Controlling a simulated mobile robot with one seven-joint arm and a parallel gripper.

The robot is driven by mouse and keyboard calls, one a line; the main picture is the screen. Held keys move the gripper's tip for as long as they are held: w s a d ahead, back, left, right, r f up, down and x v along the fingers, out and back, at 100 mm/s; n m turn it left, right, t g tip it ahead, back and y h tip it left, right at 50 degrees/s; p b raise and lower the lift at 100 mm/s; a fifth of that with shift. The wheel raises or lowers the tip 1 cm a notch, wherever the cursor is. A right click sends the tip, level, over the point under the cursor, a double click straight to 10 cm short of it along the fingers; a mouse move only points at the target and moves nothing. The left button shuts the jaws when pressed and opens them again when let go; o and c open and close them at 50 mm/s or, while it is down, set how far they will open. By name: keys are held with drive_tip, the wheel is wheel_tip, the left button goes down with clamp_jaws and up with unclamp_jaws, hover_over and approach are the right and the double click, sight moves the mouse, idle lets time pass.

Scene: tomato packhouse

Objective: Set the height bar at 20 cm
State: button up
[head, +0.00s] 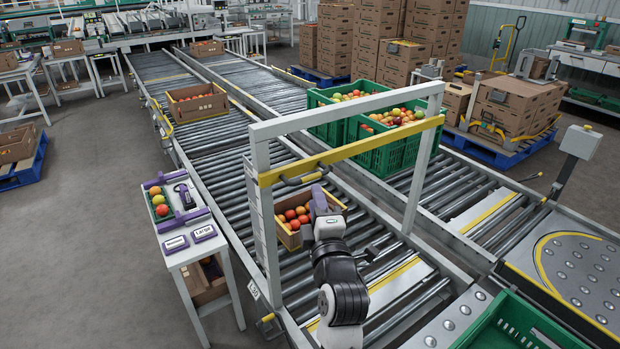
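The height bar (370,142) is a yellow crossbar on a white gantry frame (345,108) that spans the roller conveyor. A dark handle (300,180) hangs under the bar toward its left end. The left post (262,225) carries a plate whose markings are too small to read, so I cannot tell the bar's height. My gripper (318,192) is just below and right of the handle, seen from behind. Its fingers are hidden, and I cannot tell whether it touches the handle or bar.
A cardboard box of tomatoes (293,228) sits on the rollers beside my gripper. Green crates of tomatoes (385,155) stand behind the bar. A small white side table (190,240) stands at left. Another tomato box (198,103) is farther up the conveyor. A green crate (515,325) is at front right.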

sight(310, 176)
drive_tip(key=p+x, duration=0.2)
drive_tip(key=x, duration=0.4)
drive_tip(key=shift+w+r, duration=0.1)
drive_tip(key=shift+r, duration=0.15)
drive_tip(key=shift+w+a, duration=0.15)
drive_tip(key=shift+w, duration=0.45)
clamp_jaws()
drive_tip(key=shift+f, duration=0.1)
